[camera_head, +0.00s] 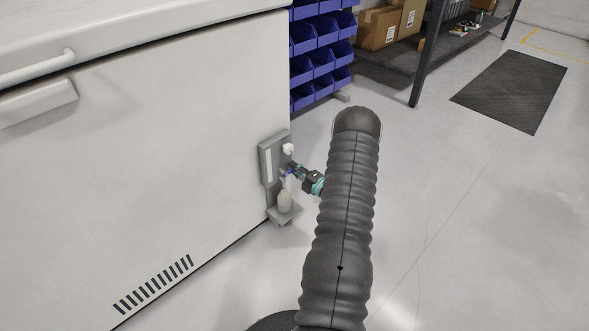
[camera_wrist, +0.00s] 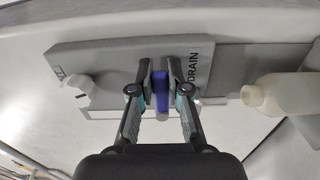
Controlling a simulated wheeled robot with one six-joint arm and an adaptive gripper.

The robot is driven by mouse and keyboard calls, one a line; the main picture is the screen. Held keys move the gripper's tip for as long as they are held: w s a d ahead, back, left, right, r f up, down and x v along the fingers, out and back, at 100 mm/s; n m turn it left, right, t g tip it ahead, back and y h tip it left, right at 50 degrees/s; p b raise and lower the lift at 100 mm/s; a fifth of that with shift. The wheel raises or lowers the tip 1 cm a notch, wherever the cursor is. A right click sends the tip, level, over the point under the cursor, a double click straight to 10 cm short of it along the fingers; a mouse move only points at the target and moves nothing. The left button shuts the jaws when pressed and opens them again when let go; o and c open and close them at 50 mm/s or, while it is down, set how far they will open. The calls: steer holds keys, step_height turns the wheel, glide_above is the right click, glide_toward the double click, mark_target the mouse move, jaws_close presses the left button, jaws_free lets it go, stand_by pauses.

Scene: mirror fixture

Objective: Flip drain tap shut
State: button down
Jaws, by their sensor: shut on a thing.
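The drain tap's blue lever (camera_wrist: 161,92) stands between my fingers in the wrist view, in front of a grey plate (camera_wrist: 112,60) marked DRAIN. My gripper (camera_wrist: 160,78) is shut on the lever, with one finger on each side of it. In the head view my gripper (camera_head: 292,169) reaches the tap from the right, and the blue lever (camera_head: 289,171) shows only as a small spot. The tap's body is mostly hidden behind my fingers.
The grey plate is on the side of a white cabinet (camera_head: 150,150). A white knob (camera_wrist: 76,92) is on the plate. A pale bottle (camera_head: 284,202) stands on a small ledge below the tap.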

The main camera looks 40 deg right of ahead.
steer(key=c, duration=1.1)
jaws_free()
steer(key=s, duration=0.8)
steer(key=s+d, duration=0.1)
steer(key=s, duration=0.3)
